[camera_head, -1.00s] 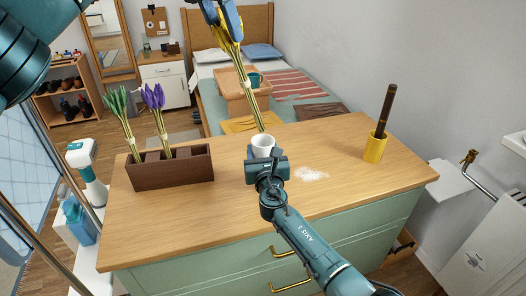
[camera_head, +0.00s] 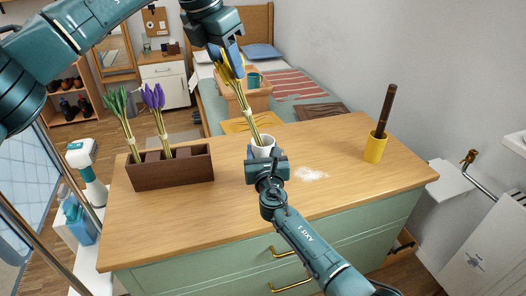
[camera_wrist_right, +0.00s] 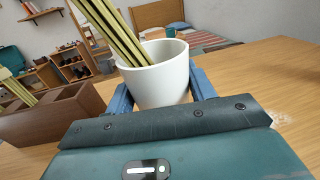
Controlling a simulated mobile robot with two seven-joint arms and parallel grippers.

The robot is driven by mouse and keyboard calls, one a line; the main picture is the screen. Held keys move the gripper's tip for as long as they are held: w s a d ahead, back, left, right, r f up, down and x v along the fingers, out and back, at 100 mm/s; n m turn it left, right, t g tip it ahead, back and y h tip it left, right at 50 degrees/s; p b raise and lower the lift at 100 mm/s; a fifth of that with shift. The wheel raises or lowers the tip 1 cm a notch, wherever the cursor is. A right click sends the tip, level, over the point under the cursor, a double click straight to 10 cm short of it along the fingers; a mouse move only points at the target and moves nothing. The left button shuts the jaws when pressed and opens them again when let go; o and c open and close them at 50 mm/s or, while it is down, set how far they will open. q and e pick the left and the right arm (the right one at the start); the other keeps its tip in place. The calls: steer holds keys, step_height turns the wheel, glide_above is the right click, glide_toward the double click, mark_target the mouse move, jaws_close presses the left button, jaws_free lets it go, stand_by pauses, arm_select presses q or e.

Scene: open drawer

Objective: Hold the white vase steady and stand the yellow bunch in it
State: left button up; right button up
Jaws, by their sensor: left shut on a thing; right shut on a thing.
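The white vase (camera_head: 262,147) stands upright on the wooden top, and it also shows in the right wrist view (camera_wrist_right: 165,85). My right gripper (camera_head: 261,155) is shut on it, with one blue finger on each side (camera_wrist_right: 162,92). My left gripper (camera_head: 230,56) is above and slightly left of the vase, shut on the yellow bunch (camera_head: 243,98) near its flowers. The bunch tilts, with its stems running down to the right. In the right wrist view the stems (camera_wrist_right: 122,38) pass into the vase mouth, and their lower ends are hidden behind the near rim.
A dark brown box (camera_head: 172,172) with green and purple bunches stands left on the top. A yellow cup (camera_head: 375,147) with a dark brown stick stands at the right. White grains (camera_head: 311,174) lie right of the vase. The right front of the top is clear.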

arm_select(q)
steer(key=shift+f, duration=0.15)
steer(key=o, duration=1.3)
steer(key=v, duration=1.2)
arm_select(e)
steer(key=o, duration=1.3)
steer(key=shift+c, duration=0.2)
steer(key=s+d, duration=0.1)
steer(key=s, duration=1.1)
steer(key=shift+d, duration=0.25)
